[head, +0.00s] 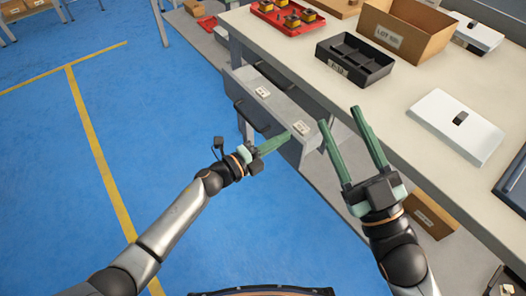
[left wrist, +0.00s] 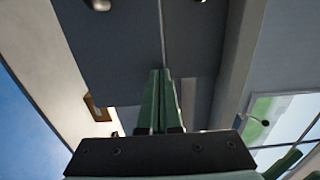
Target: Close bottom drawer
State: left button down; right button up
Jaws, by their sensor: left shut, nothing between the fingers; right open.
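The bottom drawer (head: 243,98) stands pulled out under the bench, with its grey front and dark handle (head: 252,119) facing the blue floor. Two small white pieces (head: 262,91) show on its light upper side. A closed-looking dark drawer front (head: 300,98) sits above and behind it. My left gripper (head: 289,134) is shut and empty, its green fingers at the near right end of the open drawer; whether they touch it I cannot tell. The left wrist view shows the fingers (left wrist: 160,72) together before dark grey panels (left wrist: 110,50). My right gripper (head: 339,128) is open and empty over the bench edge.
The bench top (head: 400,95) holds a black divided tray (head: 354,60), a cardboard box (head: 404,32), a red tray (head: 287,16) and a white case (head: 456,126). A cardboard box (head: 432,212) stands under the bench.

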aim_at(293, 130)
pick_arm(q)
jog(key=b+x, duration=0.1)
jog(key=x, duration=0.2)
jog(key=shift+w+d+f, duration=0.1)
jog(key=shift+w+d, duration=0.05)
jog(key=shift+d, duration=0.1)
jog(key=shift+w+d, duration=0.1)
jog(key=shift+d, duration=0.05)
jog(key=shift+w+d, duration=0.1)
pick_arm(e)
jog(key=s+r+n+y, duration=0.4)
jog(key=s+r+y, duration=0.1)
jog(key=r+y, duration=0.1)
jog(key=shift+a+r+n+t, duration=0.25)
jog(key=shift+a+n+t, duration=0.05)
jog(key=shift+a+n, duration=0.15)
